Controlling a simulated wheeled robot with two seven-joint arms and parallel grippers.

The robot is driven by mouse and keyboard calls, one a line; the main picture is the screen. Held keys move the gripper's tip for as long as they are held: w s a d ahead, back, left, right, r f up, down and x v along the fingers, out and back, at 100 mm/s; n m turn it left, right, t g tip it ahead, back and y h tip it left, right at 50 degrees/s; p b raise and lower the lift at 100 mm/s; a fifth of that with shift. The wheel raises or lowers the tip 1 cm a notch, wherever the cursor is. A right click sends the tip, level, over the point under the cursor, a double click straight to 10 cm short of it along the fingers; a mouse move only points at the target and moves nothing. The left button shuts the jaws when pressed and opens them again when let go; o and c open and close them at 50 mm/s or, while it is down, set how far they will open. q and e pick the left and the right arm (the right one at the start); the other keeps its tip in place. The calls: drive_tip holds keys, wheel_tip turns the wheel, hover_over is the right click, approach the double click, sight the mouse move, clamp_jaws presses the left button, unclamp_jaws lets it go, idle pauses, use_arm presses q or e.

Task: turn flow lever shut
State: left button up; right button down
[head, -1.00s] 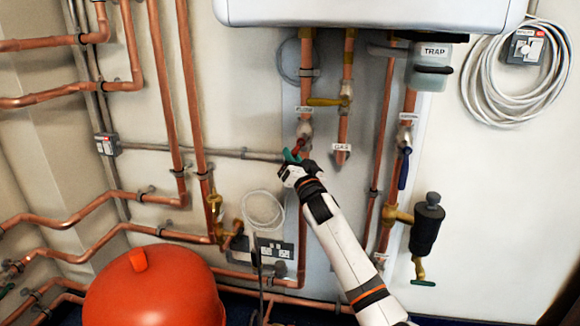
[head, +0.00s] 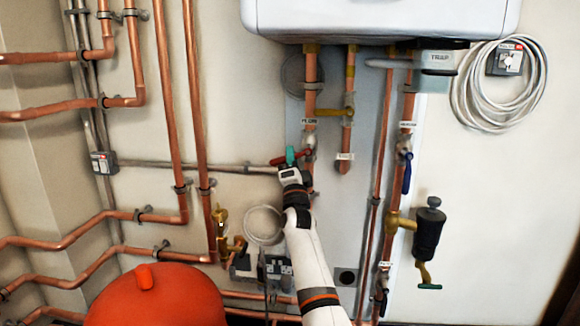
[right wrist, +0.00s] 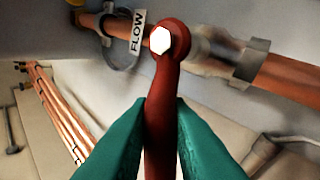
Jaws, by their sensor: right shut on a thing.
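The red flow lever (head: 278,161) lies nearly level in the head view, across the upright copper flow pipe (head: 309,85). Its valve sits just below the FLOW tag (head: 309,121). My right gripper (head: 291,155) is shut on the lever, with green fingertips around it. In the right wrist view the lever (right wrist: 165,100) runs between both green fingers (right wrist: 160,115), up to a pale hex bolt (right wrist: 160,41) at its pivot. The FLOW tag (right wrist: 137,33) hangs beside it. My left gripper is not in view.
A blue lever (head: 407,172) hangs further right. A grey conduit (head: 210,167) runs left of my gripper. A red vessel (head: 155,300) stands lower left, and the white boiler (head: 380,18) is above.

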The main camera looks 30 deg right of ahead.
drive_tip(key=m+g+h, duration=0.1)
drive_tip(key=m+h, duration=0.1)
drive_tip(key=m, duration=0.1)
drive_tip(key=r+m+g+h, duration=0.1)
drive_tip(key=m+h, duration=0.1)
drive_tip(key=m, duration=0.2)
drive_tip(key=shift+w+a+r+h+b, duration=0.1)
drive_tip(key=shift+r+h+b, duration=0.05)
drive_tip(key=shift+h+b, duration=0.15)
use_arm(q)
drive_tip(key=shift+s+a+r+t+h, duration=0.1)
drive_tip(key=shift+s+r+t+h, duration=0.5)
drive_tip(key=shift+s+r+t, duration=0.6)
use_arm(e)
drive_tip(key=shift+r+m+g+h, duration=0.15)
drive_tip(key=shift+m+g+h, duration=0.25)
drive_tip(key=shift+m, duration=0.1)
drive_tip(key=shift+r, duration=0.15)
drive_tip(key=c, duration=1.4)
unclamp_jaws()
